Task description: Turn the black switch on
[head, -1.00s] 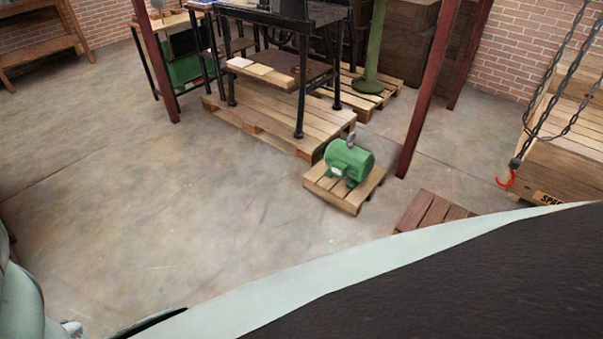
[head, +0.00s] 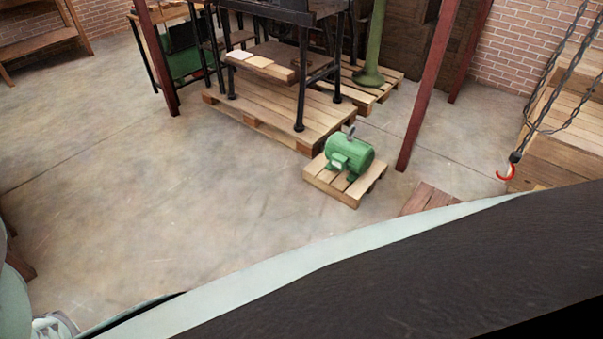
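I cannot make out a black switch in the head view. A dark machine stand (head: 300,15) on black legs is cut off by the top edge, so its upper part is hidden. My gripper is not in view. Only pale parts that look like my arm show at the lower left edge.
A green motor (head: 349,152) sits on a small pallet (head: 340,188). The stand rests on a larger wooden pallet (head: 265,118). Red posts (head: 425,95) stand nearby. A red hook (head: 506,172) hangs at right. A dark, pale-edged surface fills the lower right. The left floor is clear.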

